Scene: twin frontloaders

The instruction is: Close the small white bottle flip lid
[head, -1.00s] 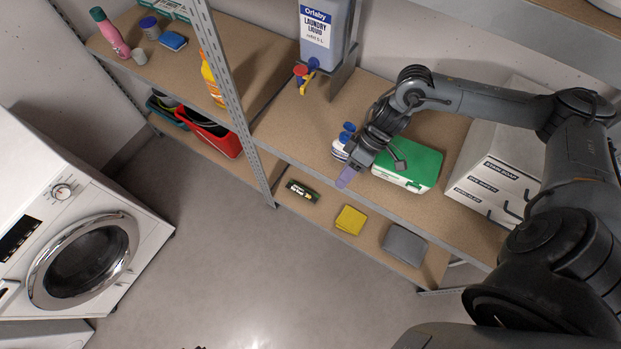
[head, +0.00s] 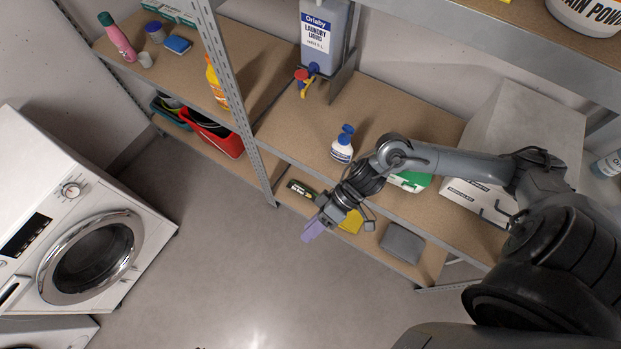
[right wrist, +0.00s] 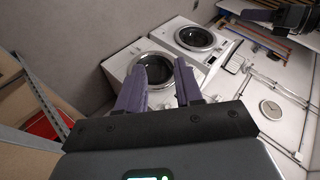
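The small white bottle (head: 342,151) stands upright on the middle shelf in the head view. It has a blue top, and a blue lid part (head: 348,129) sticks up above it, so the lid looks open. My right gripper (head: 312,231) is in front of the shelf edge, below and left of the bottle and apart from it. It also shows in the right wrist view (right wrist: 159,70), with its two purple fingers apart and nothing between them. The bottle does not show there.
A green and white box (head: 411,181) stands right of the bottle, partly behind my right arm. The laundry liquid container (head: 318,40) stands behind. A metal post (head: 236,100) is to the left. A yellow sponge (head: 351,222) and grey block (head: 402,243) lie on the lower shelf.

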